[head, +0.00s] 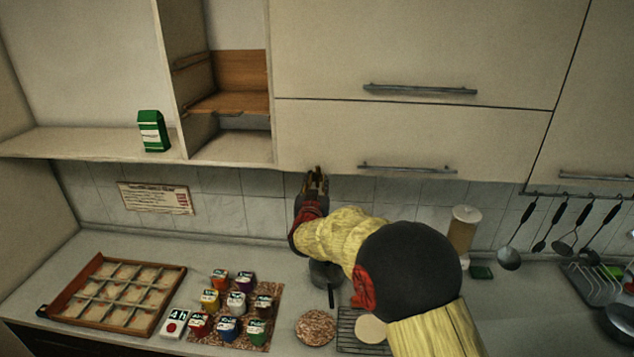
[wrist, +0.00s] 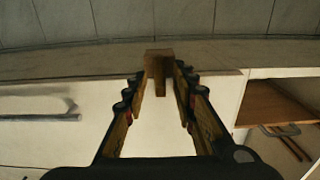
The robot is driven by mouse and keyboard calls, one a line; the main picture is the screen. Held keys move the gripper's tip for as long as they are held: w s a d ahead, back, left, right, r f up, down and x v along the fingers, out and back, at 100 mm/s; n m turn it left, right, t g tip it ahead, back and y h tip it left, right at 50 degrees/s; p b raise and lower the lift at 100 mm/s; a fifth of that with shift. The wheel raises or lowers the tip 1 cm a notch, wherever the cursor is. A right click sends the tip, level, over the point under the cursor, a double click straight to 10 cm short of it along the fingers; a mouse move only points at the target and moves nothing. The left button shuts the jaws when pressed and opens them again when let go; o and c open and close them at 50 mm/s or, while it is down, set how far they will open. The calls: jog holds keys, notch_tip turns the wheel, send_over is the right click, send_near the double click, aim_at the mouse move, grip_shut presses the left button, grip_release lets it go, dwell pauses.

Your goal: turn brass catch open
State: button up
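A small brass catch (wrist: 159,57) shows in the wrist view at the lower edge of the cream cabinet front, as a short block with a narrow stem. My gripper (wrist: 161,74) is open, with one finger on each side of the catch. The fingertips are very close to it; I cannot tell whether either one touches. In the head view my gripper (head: 316,175) points up at the underside of the wall cabinet, near the left end of the lower door (head: 400,140). The catch cannot be made out there.
An open shelf niche (head: 235,85) with wooden boards lies left of the door, and a green carton (head: 152,131) stands on the shelf. Utensils (head: 565,230) hang at right.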

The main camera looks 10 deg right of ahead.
jog(key=shift+c, duration=1.2)
jog(key=c, duration=0.4)
grip_shut()
jog(key=shift+f+m+b, duration=0.15)
jog(key=shift+m+b, duration=0.15)
jog(key=shift+b, duration=0.45)
jog(key=m+b, duration=0.2)
jog(key=b, duration=0.1)
jog(key=shift+d+f+b, duration=0.15)
jog(key=shift+b, duration=0.25)
jog(key=m+b, duration=0.2)
jog(key=b, duration=0.1)
jog(key=m+b, duration=0.2)
jog(key=b, duration=0.2)
jog(key=shift+s+d+f+m, duration=0.1)
jog(key=shift+s+d+m, duration=0.1)
jog(key=shift+m, duration=0.1)
jog(key=m+b, duration=0.2)
jog(key=b, duration=0.1)
jog(key=m+b, duration=0.3)
jog(key=shift+d+f, duration=0.2)
jog(key=m+b, duration=0.5)
jog(key=shift+f, duration=0.1)
jog(key=shift+m, duration=0.5)
